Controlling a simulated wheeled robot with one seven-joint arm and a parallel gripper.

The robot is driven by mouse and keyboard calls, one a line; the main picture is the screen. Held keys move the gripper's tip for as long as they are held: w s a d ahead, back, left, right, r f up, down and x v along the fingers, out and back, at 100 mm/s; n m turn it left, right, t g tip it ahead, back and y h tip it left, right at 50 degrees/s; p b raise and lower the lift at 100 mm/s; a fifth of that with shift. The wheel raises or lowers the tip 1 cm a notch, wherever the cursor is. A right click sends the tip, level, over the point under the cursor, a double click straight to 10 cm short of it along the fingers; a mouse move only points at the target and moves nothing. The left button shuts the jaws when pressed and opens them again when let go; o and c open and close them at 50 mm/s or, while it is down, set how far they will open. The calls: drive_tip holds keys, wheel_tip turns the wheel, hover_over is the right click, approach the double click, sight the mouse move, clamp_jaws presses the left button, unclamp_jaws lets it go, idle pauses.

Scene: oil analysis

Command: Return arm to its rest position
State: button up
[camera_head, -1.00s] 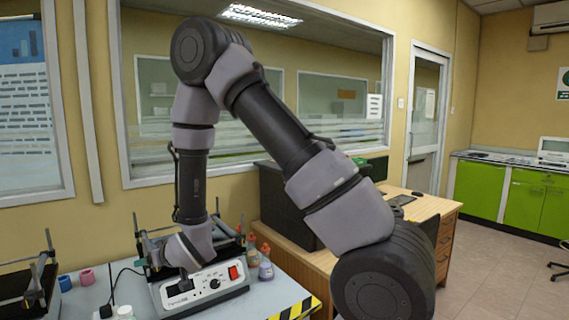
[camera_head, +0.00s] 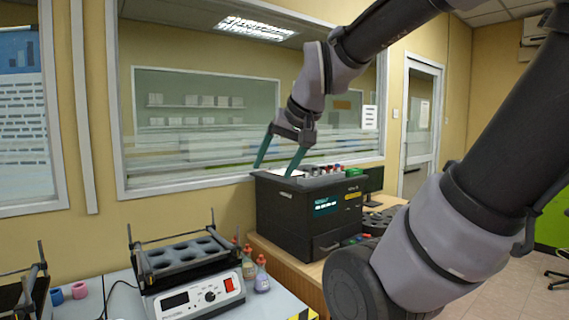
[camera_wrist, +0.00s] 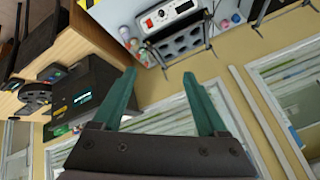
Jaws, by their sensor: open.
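My gripper (camera_head: 279,150) has two green fingers spread apart with nothing between them. In the head view it hangs from my arm in front of the window, near the top of the black analyser machine (camera_head: 300,218). In the wrist view my gripper (camera_wrist: 160,100) is also open and empty, with the machine (camera_wrist: 88,95) to its left and the heating block (camera_wrist: 180,38) beyond its fingertips. My arm reaches in from the upper right and covers part of the door side of the room.
The heating block (camera_head: 190,275) stands on the grey bench (camera_head: 275,303) with empty holes on top. Small bottles (camera_head: 262,276) stand at its right. Blue and pink caps (camera_head: 79,290) lie at its left. The analyser stands on a wooden desk (camera_head: 300,268). A window fills the wall behind.

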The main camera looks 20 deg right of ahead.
drive_tip(key=shift+s+d+r+m, duration=0.15)
drive_tip(key=shift+s, duration=0.7)
drive_tip(key=shift+s+d+r+m, duration=0.1)
drive_tip(key=shift+s+d+m, duration=0.05)
drive_tip(key=shift+s, duration=0.7)
